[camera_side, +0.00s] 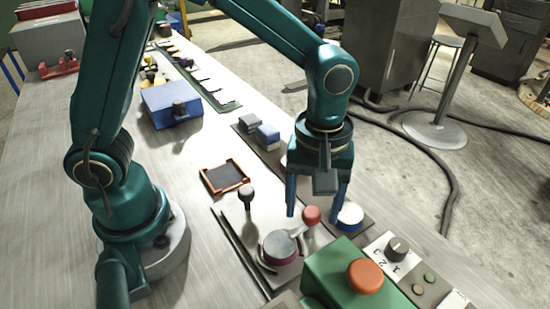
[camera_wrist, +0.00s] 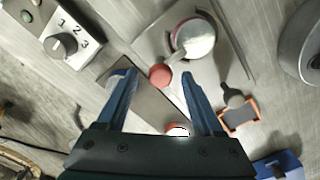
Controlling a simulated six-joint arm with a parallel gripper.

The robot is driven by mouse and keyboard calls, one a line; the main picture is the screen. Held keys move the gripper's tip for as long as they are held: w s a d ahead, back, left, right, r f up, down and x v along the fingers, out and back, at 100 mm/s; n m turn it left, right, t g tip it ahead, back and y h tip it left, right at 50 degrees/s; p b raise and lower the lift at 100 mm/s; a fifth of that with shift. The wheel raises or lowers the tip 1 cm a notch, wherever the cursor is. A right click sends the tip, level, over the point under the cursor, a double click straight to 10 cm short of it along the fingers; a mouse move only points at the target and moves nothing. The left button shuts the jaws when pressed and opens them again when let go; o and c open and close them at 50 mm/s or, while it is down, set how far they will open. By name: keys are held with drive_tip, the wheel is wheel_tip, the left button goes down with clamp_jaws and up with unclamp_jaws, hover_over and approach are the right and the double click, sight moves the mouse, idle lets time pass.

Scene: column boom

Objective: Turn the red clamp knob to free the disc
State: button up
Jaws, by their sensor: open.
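The red clamp knob (camera_side: 312,215) sits on a metal arm beside the round disc (camera_side: 279,247), which has a grey top and a dark red rim. In the wrist view, the knob (camera_wrist: 160,75) lies between my fingertips, with the disc (camera_wrist: 195,38) just beyond it. The clamp arm reaches from the knob to the disc's edge. My gripper (camera_side: 314,208) points down, open and empty, with its fingers apart above or around the knob. I cannot tell the exact height gap. The gripper also shows in the wrist view (camera_wrist: 160,85).
A black-knobbed post (camera_side: 247,195) stands on the same plate. A blue-and-white round part (camera_side: 350,214) is close by my right finger. A green box with an orange-red button (camera_side: 365,276) and a dial panel (camera_side: 397,249) stand in front. An orange-framed tray (camera_side: 225,177) lies behind.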

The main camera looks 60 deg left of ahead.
clamp_jaws()
drive_tip(key=m, duration=0.4)
drive_tip(key=shift+m, duration=0.4)
drive_tip(key=m, duration=0.4)
drive_tip(key=shift+m, duration=0.3)
drive_tip(key=m, duration=0.4)
drive_tip(key=shift+m, duration=2.3)
